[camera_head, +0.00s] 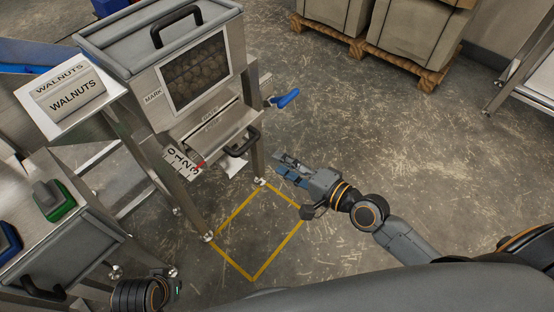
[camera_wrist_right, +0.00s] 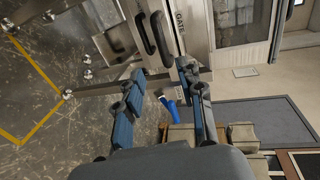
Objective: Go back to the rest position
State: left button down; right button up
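My right gripper (camera_head: 288,170) is held out over the floor, to the right of the steel walnut dispenser (camera_head: 165,88). In the right wrist view its two blue-padded fingers (camera_wrist_right: 161,112) stand wide apart, with nothing between them. The dispenser's gate handle (camera_wrist_right: 156,40) and a blue lever handle (camera_wrist_right: 169,118) show beyond the fingers. The blue lever (camera_head: 286,98) is also in the head view, above the gripper and apart from it. Part of my left arm shows at the lower left edge; its fingers cannot be made out.
A yellow square (camera_head: 232,214) marks the floor beside the dispenser's legs. A steel bench (camera_head: 55,235) with a green-based block (camera_head: 52,200) stands at the left. Pallets with crates (camera_head: 405,62) are at the back. Open floor lies right of the dispenser.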

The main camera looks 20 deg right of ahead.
dwell(0.5)
